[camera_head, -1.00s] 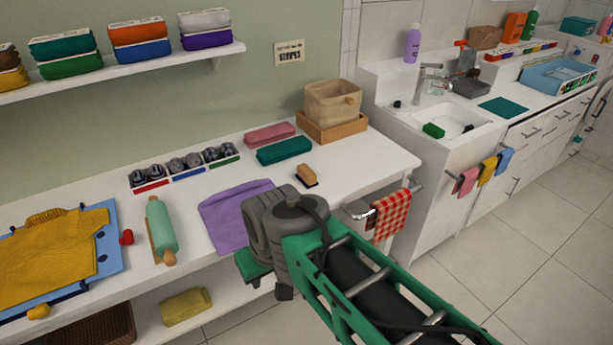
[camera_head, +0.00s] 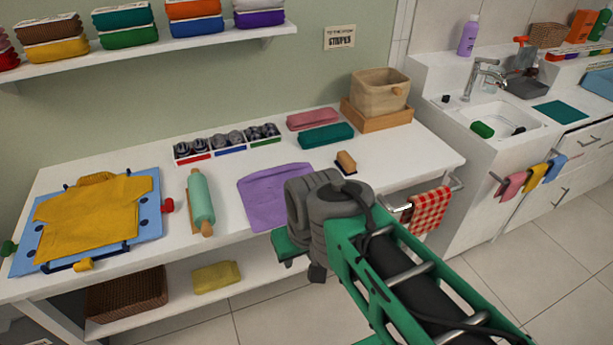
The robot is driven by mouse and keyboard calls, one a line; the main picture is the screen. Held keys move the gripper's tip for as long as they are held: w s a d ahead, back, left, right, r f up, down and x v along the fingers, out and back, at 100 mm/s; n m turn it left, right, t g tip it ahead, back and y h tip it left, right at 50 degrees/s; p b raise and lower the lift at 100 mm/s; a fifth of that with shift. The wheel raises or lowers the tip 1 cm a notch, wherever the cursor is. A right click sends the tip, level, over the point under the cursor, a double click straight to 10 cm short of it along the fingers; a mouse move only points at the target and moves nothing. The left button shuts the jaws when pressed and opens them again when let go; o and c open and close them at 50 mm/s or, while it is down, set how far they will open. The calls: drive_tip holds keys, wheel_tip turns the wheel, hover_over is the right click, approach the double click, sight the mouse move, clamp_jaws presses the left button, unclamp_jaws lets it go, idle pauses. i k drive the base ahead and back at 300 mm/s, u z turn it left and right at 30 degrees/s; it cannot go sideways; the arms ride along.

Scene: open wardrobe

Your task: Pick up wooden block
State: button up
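A small wooden block (camera_head: 346,162) with a dark underside lies on the white worktop, just beyond my arm's grey joint. It looks like a brush, and no other loose block shows clearly. My arm reaches in from the lower right, over the front edge of the worktop. My gripper's fingers do not show; the grey joint and green links are all I see of the arm's end. The block is clear of the visible arm and nothing holds it.
A purple cloth (camera_head: 262,205) lies left of the block. Teal (camera_head: 326,136) and pink (camera_head: 313,119) folded cloths and a basket (camera_head: 380,90) in a wooden tray (camera_head: 376,120) stand behind it. A rolling pin (camera_head: 201,203) lies left. A checked towel (camera_head: 430,209) hangs at the right.

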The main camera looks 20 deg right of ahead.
sight(345, 162)
drive_tip(key=z, duration=1.5)
drive_tip(key=i, duration=1.55)
drive_tip(key=u, duration=4.1)
